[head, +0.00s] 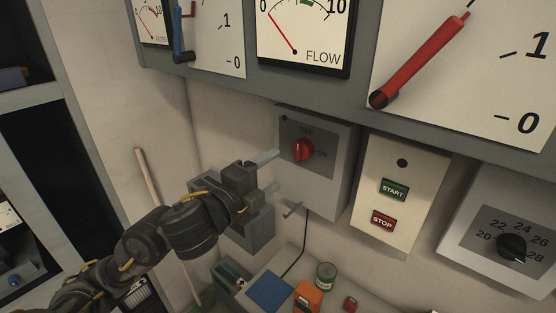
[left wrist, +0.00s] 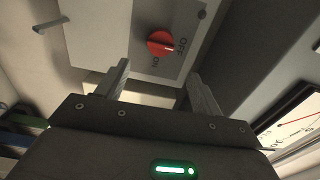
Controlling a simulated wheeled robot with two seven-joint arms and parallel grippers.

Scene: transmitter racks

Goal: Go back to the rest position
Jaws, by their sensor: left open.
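My left gripper (head: 270,172) reaches in from the lower left in the head view. Its two fingers are apart with nothing between them. It is just left of the grey switch box (head: 338,172) with a red rotary knob (head: 303,149) marked OFF and ON. In the left wrist view, the open fingers (left wrist: 160,75) show with the red knob (left wrist: 160,43) beyond them, apart from both. The knob's pale mark appears to face the OFF label. My right gripper is not in view.
A START/STOP panel (head: 397,200) and a black dial box (head: 507,240) are to the right. Gauges and a red lever (head: 420,60) are above. Below, a shelf holds a blue item (head: 269,291), an orange item (head: 308,296) and a green-grey jar (head: 326,275). A dark rack stands left.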

